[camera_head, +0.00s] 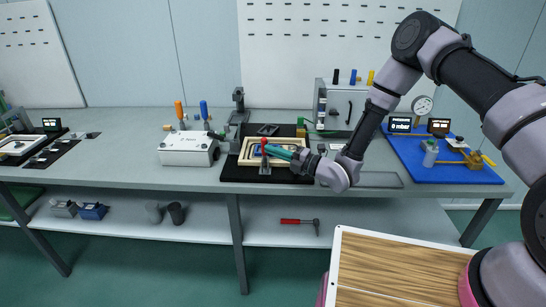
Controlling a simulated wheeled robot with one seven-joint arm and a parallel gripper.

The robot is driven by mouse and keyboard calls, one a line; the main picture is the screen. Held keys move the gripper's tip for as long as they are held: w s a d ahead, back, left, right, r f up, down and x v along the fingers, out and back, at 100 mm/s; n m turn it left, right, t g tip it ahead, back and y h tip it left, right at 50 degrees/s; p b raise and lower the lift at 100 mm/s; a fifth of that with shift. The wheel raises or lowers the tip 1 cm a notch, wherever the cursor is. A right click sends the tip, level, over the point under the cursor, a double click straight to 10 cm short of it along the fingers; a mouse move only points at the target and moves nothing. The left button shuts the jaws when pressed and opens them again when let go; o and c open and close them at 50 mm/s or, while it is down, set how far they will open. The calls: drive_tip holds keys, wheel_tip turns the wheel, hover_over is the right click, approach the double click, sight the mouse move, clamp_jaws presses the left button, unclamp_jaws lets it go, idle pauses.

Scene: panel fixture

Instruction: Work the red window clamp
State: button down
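A small grey upright part shows below the red tip. My gripper (272,151) comes in from the right with its teal fingers pointing left, at or just beside the red handle. I cannot tell whether the fingers touch it or how far apart they are. The fingers and wrist hide part of the frame.
A white box (188,149) with orange and blue handles stands left of the mat. A grey press-like stand (238,105) is behind it. A cabinet (342,106) stands behind my wrist. A blue mat (458,172) with a gauge lies right. A wooden-topped surface (390,268) is in front.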

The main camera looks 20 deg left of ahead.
drive_tip(key=shift+w+a+r, duration=0.15)
drive_tip(key=shift+w+r, duration=0.05)
drive_tip(key=shift+w, duration=0.3)
idle(0.5)
